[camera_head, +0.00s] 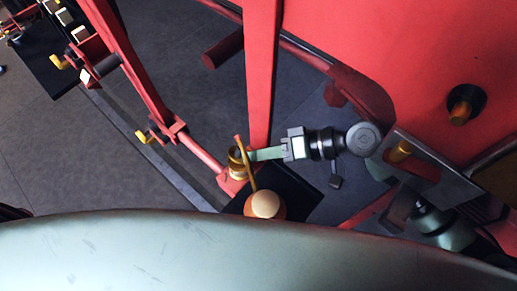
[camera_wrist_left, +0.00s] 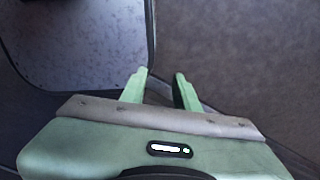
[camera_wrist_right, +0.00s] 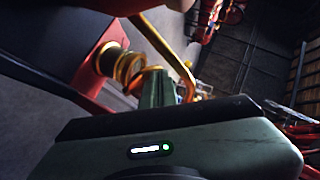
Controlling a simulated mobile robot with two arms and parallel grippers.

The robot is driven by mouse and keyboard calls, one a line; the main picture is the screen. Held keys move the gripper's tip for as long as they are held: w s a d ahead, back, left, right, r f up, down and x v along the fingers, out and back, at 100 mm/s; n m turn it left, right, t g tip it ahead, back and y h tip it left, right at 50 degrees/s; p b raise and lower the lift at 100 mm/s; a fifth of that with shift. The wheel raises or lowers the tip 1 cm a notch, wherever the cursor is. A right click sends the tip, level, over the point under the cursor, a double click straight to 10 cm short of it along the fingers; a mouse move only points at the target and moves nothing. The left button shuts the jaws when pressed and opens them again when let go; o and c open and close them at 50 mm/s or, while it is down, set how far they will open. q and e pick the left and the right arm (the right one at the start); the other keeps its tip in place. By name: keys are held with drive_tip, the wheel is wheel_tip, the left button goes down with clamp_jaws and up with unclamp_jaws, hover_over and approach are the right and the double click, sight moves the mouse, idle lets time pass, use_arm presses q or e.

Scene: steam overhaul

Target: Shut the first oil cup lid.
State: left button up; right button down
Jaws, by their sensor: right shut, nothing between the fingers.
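A brass oil cup (camera_head: 238,163) stands on the red rod, left of the red upright. It also shows in the right wrist view as ringed brass (camera_wrist_right: 116,64). My right gripper (camera_head: 254,155) is shut and empty, with its tips right beside the cup. In the right wrist view its fingers (camera_wrist_right: 166,86) are together, close to a curved orange piece (camera_wrist_right: 146,78) that may be the lid. I cannot tell how far the lid stands open, or whether the fingers touch it. My left gripper (camera_wrist_left: 160,84) is open and empty, seen only in its own wrist view.
An orange oil can with a pale top (camera_head: 265,205) stands just below the cup, and its thin spout (camera_head: 243,155) rises past the cup. A large red frame (camera_head: 430,50) fills the upper right. Yellow-handled fittings (camera_head: 143,136) are on the left. Grey floor lies left.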

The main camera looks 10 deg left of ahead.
use_arm(q)
drive_tip(key=shift+w, duration=0.9)
